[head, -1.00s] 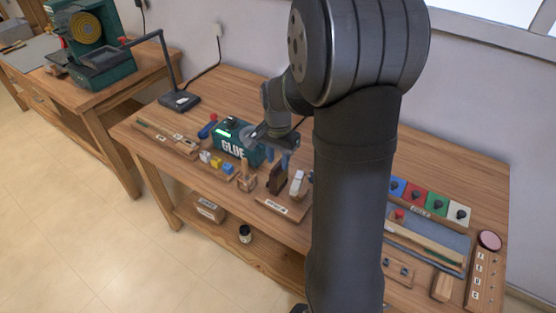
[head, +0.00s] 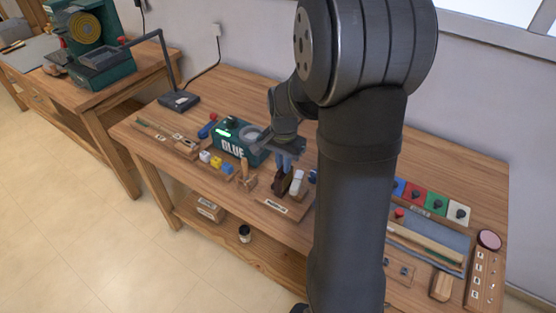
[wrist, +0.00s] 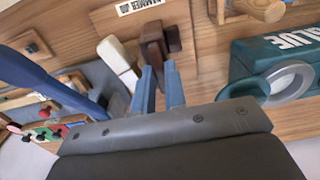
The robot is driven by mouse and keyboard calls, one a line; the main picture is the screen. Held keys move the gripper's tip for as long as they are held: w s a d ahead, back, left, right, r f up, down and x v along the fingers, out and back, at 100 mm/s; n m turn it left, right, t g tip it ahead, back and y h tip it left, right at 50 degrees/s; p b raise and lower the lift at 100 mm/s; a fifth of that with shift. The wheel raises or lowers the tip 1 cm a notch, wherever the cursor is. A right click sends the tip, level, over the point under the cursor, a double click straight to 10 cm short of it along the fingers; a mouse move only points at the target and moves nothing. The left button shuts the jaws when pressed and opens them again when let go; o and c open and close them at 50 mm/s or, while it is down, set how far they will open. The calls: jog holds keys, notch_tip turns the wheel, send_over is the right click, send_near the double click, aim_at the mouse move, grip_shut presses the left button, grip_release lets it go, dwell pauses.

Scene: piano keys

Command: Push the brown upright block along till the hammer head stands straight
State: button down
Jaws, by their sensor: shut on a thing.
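The brown upright block (wrist: 154,48) stands on the wooden board marked "HAMMER JIG" (wrist: 138,5); it also shows in the head view (head: 281,184). The pale hammer head (wrist: 118,62) is close beside it, to the left in the wrist view and to the right in the head view (head: 297,182). In the wrist view the hammer head looks slanted; I cannot tell its exact tilt. My gripper (wrist: 161,72) has its two blue fingers at the top of the brown block, shut on it. Its fingers show in the head view (head: 284,163).
The green glue pot (head: 232,140) stands to the left of the jig. Small coloured blocks (head: 216,162) and a wooden peg piece (head: 247,180) are in front of it. A blue item (wrist: 45,85) passes close by the hammer head.

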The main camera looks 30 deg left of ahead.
jog(key=shift+d, duration=1)
jog(key=c, duration=1.5)
grip_release()
jog(key=shift+d, duration=0.1)
jog(key=shift+o, duration=0.2)
notch_tip(320, 180, up, 18)
jog(key=shift+f, duration=0.25)
jog(key=shift+f, duration=0.1)
